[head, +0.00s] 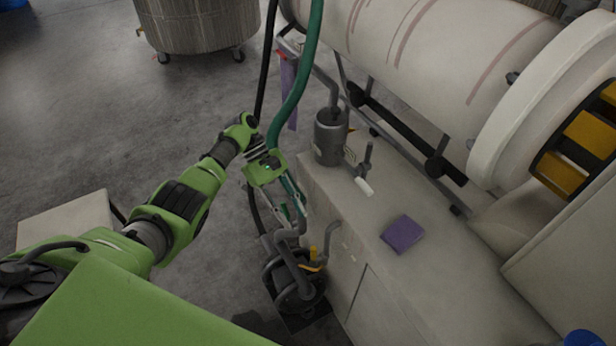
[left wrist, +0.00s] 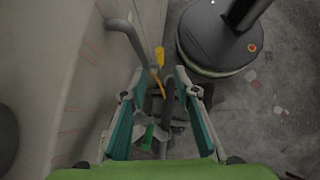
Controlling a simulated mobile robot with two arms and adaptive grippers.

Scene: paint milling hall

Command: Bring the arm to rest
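My left arm (head: 178,205) reaches in from the left of the head view. It is green with dark joints. My left gripper (head: 292,211) points down beside the front of the pale cabinet, above the pump. In the left wrist view its two teal fingers stand apart (left wrist: 160,74), and nothing is visibly held between them. Pump and pipe parts show beyond the gap, with a yellow handle (left wrist: 159,56) past the fingertips. My right gripper is not in view.
The pale cabinet (head: 445,265) carries a purple cloth (head: 402,234), a grey metal pot (head: 330,138) and a white cylinder (head: 364,186). A dark pump (head: 295,285) stands on the floor. A green hose (head: 297,95) hangs close by the gripper. A large mill drum (head: 430,45) lies behind.

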